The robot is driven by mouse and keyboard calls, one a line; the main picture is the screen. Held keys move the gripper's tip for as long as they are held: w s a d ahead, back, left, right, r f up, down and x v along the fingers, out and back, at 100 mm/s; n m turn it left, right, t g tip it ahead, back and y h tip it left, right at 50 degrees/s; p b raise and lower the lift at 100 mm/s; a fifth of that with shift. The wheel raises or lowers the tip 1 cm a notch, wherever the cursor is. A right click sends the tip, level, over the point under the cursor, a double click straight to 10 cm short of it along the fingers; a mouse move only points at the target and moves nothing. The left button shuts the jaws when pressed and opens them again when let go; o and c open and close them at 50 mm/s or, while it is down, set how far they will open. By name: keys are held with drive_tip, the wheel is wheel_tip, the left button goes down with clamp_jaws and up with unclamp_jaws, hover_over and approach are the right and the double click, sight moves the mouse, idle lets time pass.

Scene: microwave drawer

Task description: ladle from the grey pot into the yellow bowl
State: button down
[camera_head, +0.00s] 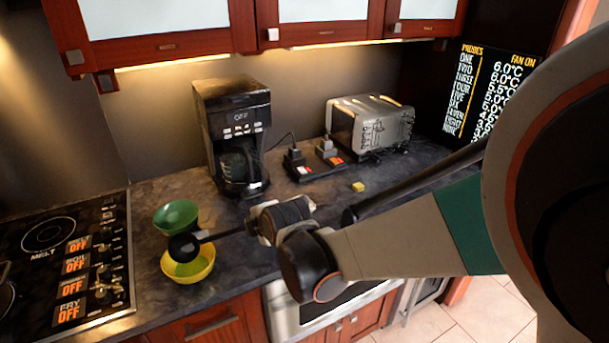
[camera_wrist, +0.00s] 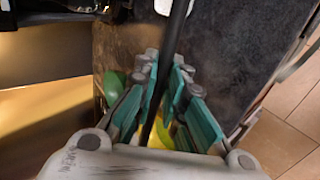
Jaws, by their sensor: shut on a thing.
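My gripper (camera_head: 252,226) is shut on the long black handle of the ladle (camera_head: 183,246); the handle runs between the teal finger pads in the wrist view (camera_wrist: 166,75). The ladle's dark round head is over the yellow bowl (camera_head: 207,267) in the head view, overlapping its back left rim. I cannot tell whether they touch or whether the ladle holds anything. The inside of the yellow bowl looks greenish. A bit of yellow shows behind the fingers in the wrist view. I cannot make out the grey pot; only a dark curved edge shows at the far left.
A green bowl (camera_head: 177,214) stands just behind the yellow one. A small yellow block (camera_head: 358,187) lies right. The counter's front edge is near.

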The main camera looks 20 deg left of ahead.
drive_tip(key=g+h+p, duration=0.2)
drive_tip(key=r+g+h+p, duration=0.1)
drive_tip(key=g+p, duration=0.1)
drive_tip(key=shift+a+r+h+p, duration=0.1)
drive_tip(key=shift+r+h+p, duration=0.1)
drive_tip(key=shift+h+p, duration=0.2)
drive_tip(key=g+h+p, duration=0.1)
drive_tip(key=g+h, duration=0.1)
drive_tip(key=g, duration=0.1)
drive_tip(key=shift+w+r+h, duration=0.1)
drive_tip(key=shift+r+h, duration=0.05)
drive_tip(key=shift+h, duration=0.15)
drive_tip(key=shift+g, duration=0.3)
